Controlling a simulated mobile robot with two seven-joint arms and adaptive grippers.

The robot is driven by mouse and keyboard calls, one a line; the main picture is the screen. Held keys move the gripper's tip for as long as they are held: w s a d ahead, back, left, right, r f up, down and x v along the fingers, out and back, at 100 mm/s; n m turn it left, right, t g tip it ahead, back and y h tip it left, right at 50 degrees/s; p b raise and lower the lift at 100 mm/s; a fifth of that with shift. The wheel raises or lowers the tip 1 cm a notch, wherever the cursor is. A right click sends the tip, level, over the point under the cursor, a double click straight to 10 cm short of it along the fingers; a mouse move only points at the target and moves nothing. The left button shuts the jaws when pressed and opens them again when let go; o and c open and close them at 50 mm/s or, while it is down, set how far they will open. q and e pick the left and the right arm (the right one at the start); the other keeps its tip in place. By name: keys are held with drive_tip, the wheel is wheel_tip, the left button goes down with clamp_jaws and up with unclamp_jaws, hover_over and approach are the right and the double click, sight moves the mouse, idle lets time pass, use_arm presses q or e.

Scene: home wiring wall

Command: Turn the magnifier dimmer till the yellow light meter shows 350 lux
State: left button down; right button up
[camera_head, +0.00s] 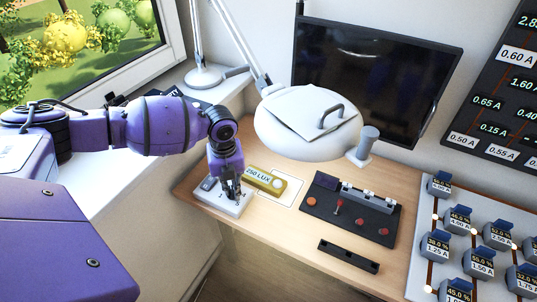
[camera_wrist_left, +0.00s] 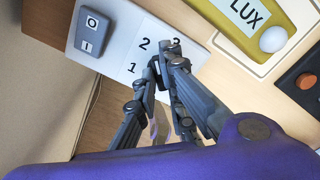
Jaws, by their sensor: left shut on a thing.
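The yellow light meter (camera_head: 277,187) lies on a white sheet on the desk, and its display reads 250 LUX. It also shows in the left wrist view (camera_wrist_left: 285,12). The dimmer is a white box (camera_head: 211,197) beside it, with a grey O/I rocker switch (camera_wrist_left: 91,32) and the printed numbers 1, 2 and 3 in the left wrist view. My left gripper (camera_head: 236,196) points down at the numbered part of the box, its fingers closed on the dimmer knob, which they mostly hide. The white magnifier lamp (camera_head: 285,134) hangs above the desk. My right gripper is out of view.
A dark panel with a red-tipped lever and buttons (camera_head: 350,225) lies right of the meter, with a black strip (camera_head: 348,256) in front. A black monitor (camera_head: 372,70) stands behind. A board of several dials (camera_head: 482,262) is at the right. The magnifier head overhangs the desk.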

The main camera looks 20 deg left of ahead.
use_arm(q)
drive_tip(key=shift+m, duration=0.4)
drive_tip(key=shift+m, duration=1.1)
drive_tip(key=shift+m, duration=1)
drive_tip(key=c, duration=1.8)
unclamp_jaws()
drive_tip(key=shift+o, duration=0.2)
